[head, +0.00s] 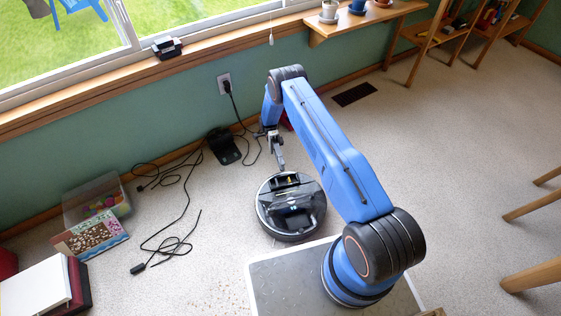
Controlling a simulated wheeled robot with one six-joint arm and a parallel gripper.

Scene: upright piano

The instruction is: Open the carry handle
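A round black robot vacuum (309,225) lies on the carpet in front of my base. Its top has dark raised parts and small yellowish marks near its far edge. The carry handle cannot be told apart clearly from these dark parts at this size. My gripper (280,166) points down at the far rim of the vacuum, just above or at it. I cannot tell whether it touches. The fingers are too small to show whether they are open or shut.
A black dock (223,146) stands by the wall beyond the vacuum, with loose black cables (176,228) to its left. A clear bin (97,199) and a picture board (90,236) are at left. Chair legs (531,276) stand at right. Carpet right of the vacuum is partly clear.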

